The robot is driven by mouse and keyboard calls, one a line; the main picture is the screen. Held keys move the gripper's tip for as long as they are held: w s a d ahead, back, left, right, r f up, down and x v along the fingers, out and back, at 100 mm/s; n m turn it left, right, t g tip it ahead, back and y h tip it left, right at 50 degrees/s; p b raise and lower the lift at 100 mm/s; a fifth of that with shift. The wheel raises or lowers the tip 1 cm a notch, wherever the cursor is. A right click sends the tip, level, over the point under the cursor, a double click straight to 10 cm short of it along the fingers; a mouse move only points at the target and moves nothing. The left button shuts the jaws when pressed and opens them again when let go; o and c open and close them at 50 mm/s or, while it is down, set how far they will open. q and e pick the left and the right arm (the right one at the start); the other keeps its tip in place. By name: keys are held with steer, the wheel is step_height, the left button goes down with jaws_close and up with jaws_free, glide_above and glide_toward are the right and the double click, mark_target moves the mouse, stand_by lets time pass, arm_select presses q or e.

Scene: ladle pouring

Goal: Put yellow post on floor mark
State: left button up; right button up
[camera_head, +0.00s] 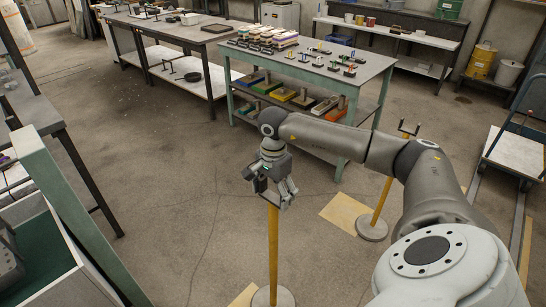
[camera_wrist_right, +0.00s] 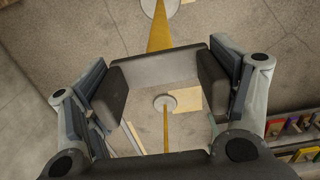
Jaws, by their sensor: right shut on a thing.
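A yellow post (camera_head: 273,250) with a round grey base (camera_head: 285,298) stands upright at the bottom centre of the head view. My right gripper (camera_head: 272,190) is shut on its upper end and hides its top. In the right wrist view this post (camera_wrist_right: 159,32) runs away from the gripper to its base at the top edge. A tan floor mark (camera_head: 241,298) lies partly behind the base, at its left. I cannot tell whether the base touches the floor or lies over the mark. My left gripper is not in view.
A second yellow post (camera_head: 382,200) with a forked top stands beside another tan mark (camera_head: 345,212), right of my gripper. A green table (camera_head: 370,70) with small items is behind. A cart (camera_head: 515,155) is at right. The floor left of the held post is clear.

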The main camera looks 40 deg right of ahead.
steer(key=w+a+f+b, duration=0.5)
steer(key=a+f, duration=0.4)
steer(key=f, duration=0.2)
steer(key=shift+a, duration=0.15)
steer(key=o, duration=1.7)
steer(key=shift+s+f+b, duration=0.1)
steer(key=shift+f+b, duration=0.1)
steer(key=shift+b, duration=0.1)
steer(key=o, duration=0.3)
steer(key=shift+r, duration=0.1)
steer(key=shift+o, duration=0.2)
